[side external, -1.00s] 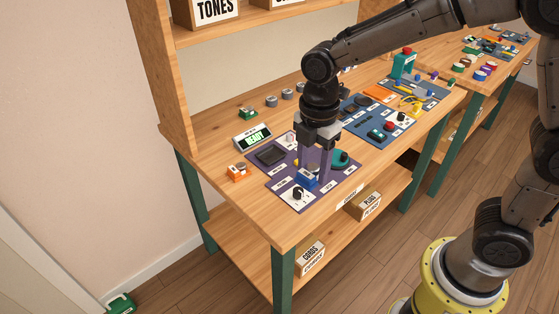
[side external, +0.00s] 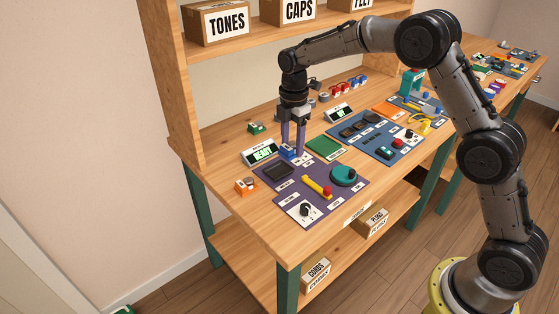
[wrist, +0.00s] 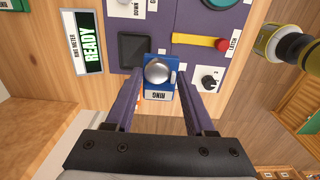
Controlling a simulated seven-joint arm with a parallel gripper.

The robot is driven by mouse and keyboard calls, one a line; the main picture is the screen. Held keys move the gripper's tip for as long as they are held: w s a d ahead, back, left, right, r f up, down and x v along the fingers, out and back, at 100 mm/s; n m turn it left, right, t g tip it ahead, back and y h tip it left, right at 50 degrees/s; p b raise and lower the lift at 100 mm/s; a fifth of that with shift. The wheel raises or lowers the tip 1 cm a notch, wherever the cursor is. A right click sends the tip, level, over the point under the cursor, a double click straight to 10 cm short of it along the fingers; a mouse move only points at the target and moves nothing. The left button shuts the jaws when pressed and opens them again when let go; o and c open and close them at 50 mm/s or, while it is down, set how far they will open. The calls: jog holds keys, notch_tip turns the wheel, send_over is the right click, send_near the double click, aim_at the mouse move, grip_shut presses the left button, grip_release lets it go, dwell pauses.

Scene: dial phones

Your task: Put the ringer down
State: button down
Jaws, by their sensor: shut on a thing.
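The ringer (side external: 287,152) is a blue block with a silver bell dome and a RING label. It also shows in the wrist view (wrist: 158,72), upright between the purple fingers. My gripper (side external: 292,150) is shut on it and points down at the back part of the purple mat (side external: 325,213). In the wrist view my gripper (wrist: 159,78) has one finger on each side of the block. I cannot tell whether the ringer's base touches the mat. The fingers partly hide the spot under it.
On the purple mat are a dark square pad (side external: 278,171), a yellow lever with a red end (side external: 317,186), a teal dial (side external: 344,175) and a black knob (side external: 305,209). A READY meter (side external: 260,153) stands left of my gripper. A green board (side external: 325,148) lies to its right.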

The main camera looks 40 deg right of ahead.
send_over(280, 171)
jog(key=f, duration=0.5)
jog(key=shift+s+f, duration=0.1)
jog(key=shift+s, duration=0.1)
jog(key=shift+w+f, duration=0.3)
jog(key=shift+f, duration=1.55)
jog(key=shift+f, duration=0.4)
